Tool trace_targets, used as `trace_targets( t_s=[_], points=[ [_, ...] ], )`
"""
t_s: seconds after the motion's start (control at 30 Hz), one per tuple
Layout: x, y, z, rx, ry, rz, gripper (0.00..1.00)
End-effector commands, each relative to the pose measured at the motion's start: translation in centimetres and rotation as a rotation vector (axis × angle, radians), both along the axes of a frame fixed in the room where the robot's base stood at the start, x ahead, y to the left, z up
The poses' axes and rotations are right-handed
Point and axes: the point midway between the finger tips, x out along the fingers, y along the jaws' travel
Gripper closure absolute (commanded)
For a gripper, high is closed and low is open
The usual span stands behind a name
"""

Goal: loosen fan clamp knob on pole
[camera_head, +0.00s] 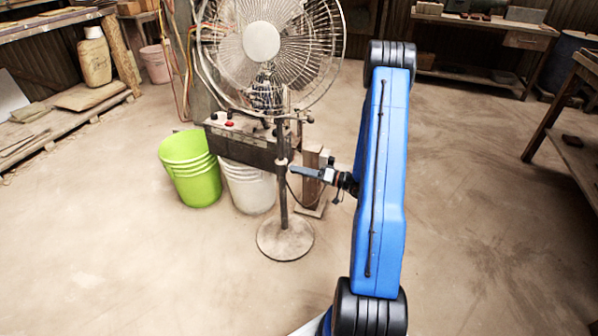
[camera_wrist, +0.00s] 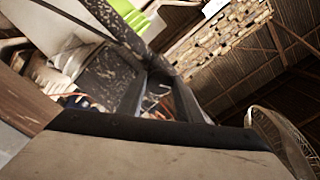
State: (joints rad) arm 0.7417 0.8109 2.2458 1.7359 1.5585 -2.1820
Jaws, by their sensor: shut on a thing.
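The fan (camera_head: 262,42) stands on a dark vertical pole (camera_head: 283,205) with a round base. The clamp collar (camera_head: 281,163) is partway up the pole, below the dark press body. My gripper (camera_head: 294,170) reaches in from the right at collar height, its fingertips against the pole's right side. It is shut on the clamp knob, which the fingers hide. In the wrist view, the fan's rim (camera_wrist: 285,140) shows at the right edge and a dark bar (camera_wrist: 105,25) crosses the upper left. I cannot tell how far the knob is turned.
A green bucket (camera_head: 190,170) and a white bucket (camera_head: 247,188) stand left of the pole. The press body (camera_head: 240,145) and a wooden block (camera_head: 312,165) are close behind it. Workbenches line the edges. The floor is clear in front and to the right.

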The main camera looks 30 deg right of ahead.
Motion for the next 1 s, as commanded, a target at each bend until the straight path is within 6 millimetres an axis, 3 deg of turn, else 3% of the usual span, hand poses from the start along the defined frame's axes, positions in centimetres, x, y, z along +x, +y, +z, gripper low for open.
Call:
trace_targets(
  t_s=[0.33,0.37,0.43,0.77,1.0],
  points=[
    [-0.1,0.0,-0.1,-0.002,0.002,0.000,0.90],
    [-0.1,0.0,-0.1,-0.002,0.002,0.000,0.65],
    [-0.1,0.0,-0.1,-0.002,0.002,0.000,0.49],
    [-0.1,-0.1,0.0,-0.001,0.000,-0.001,0.49],
    [-1.9,-1.6,0.0,-0.001,0.001,-0.003,0.49]
  ],
)
